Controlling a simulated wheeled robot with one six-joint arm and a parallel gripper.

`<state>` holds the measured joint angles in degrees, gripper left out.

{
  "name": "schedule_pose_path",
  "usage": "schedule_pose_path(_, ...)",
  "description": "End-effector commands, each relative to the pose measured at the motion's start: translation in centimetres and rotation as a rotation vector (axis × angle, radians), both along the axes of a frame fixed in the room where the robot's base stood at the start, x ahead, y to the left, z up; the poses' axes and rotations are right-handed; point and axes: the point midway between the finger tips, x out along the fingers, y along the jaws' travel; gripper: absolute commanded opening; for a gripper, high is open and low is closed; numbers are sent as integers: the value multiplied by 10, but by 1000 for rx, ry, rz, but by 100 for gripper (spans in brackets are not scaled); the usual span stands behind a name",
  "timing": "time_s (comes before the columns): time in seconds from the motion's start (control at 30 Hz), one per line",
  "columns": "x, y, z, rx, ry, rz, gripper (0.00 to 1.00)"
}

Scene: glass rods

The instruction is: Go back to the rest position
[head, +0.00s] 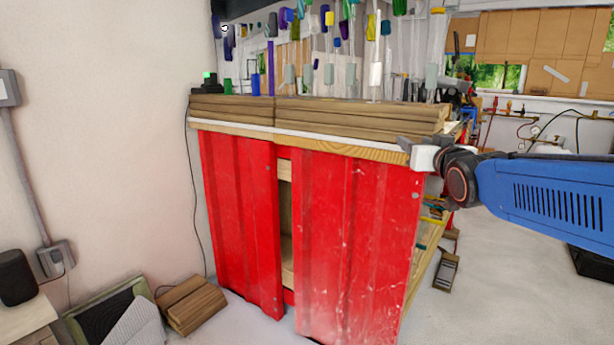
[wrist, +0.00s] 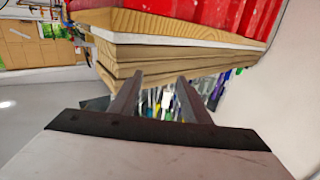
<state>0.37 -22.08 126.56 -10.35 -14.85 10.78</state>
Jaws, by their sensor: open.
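My gripper (head: 406,144) is at the end of my blue arm, in front of the right end of the wooden bench top in the head view. In the wrist view my gripper (wrist: 154,90) shows two dark fingers apart, with nothing held between them. Beyond the fingers are the stacked wooden boards and, blurred, the coloured glass rods (wrist: 190,98). In the head view the glass rods (head: 329,50) hang and stand in several colours behind the boards.
A bench with red corrugated doors (head: 355,230) fills the middle, with stacked boards (head: 330,113) on top. A wood block (head: 190,303) lies on the floor at the left. A dark speaker (head: 16,277) is at far left. Open floor (head: 510,275) lies to the right.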

Motion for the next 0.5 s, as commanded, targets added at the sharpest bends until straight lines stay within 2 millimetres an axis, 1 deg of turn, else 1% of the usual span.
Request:
schedule_pose_path(0.03, -17, -3, -20, -4, 69, -15, 43)
schedule_pose_path(0.07, -26, -5, -32, -5, 113, -23, 43)
schedule_pose_path(0.1, -38, -8, -50, -9, 174, -33, 43)
schedule_pose_path(0.17, -59, -11, -77, -12, 264, -46, 43)
schedule_pose_path(0.2, -74, -13, -94, -15, 323, -53, 43)
schedule_pose_path(0.27, -98, -15, -121, -18, 415, -61, 43)
schedule_pose_path(0.3, -115, -16, -139, -21, 476, -66, 43)
schedule_pose_path(0.37, -142, -16, -164, -24, 567, -69, 43)
schedule_pose_path(0.4, -160, -17, -181, -26, 628, -70, 43)
schedule_pose_path(0.47, -188, -16, -205, -28, 717, -69, 43)
schedule_pose_path(0.5, -207, -16, -220, -30, 775, -67, 43)
